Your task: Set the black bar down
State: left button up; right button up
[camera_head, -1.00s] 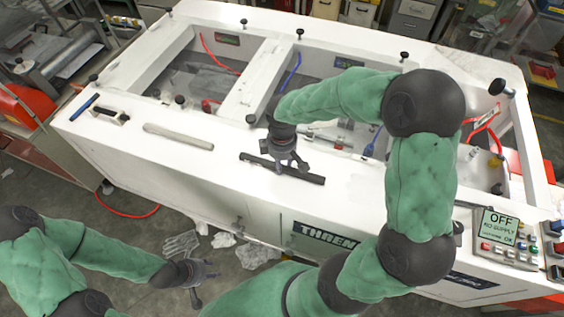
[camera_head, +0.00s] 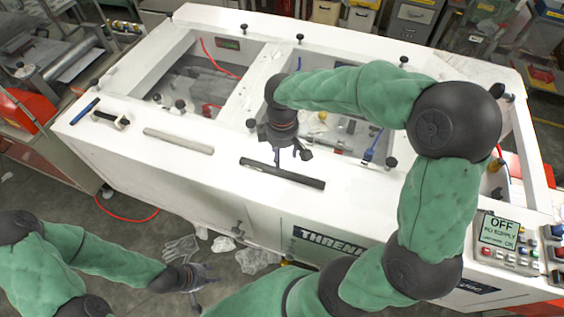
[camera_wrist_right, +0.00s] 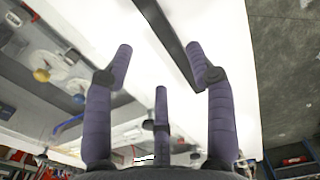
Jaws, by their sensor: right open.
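The black bar (camera_head: 282,173) lies flat on the white front top of the machine, to the right of a grey bar. It also shows in the right wrist view (camera_wrist_right: 167,38), running between and beyond the fingers. My right gripper (camera_head: 287,156) is open and empty, above and just behind the bar in the head view, and apart from it. In the right wrist view its fingers (camera_wrist_right: 160,65) are spread wide. My left gripper (camera_head: 205,282) hangs low at the lower left, over the floor in front of the machine, with its fingers apart and nothing between them.
The white machine (camera_head: 225,158) has open bays behind its front ledge. A grey bar (camera_head: 179,141), a blue marker (camera_head: 85,111) and a small black-ended tool (camera_head: 110,118) lie to the left. A control panel (camera_head: 503,240) stands at the right. The ledge right of the bar looks clear.

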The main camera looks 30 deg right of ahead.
jog(key=shift+r, duration=2.3)
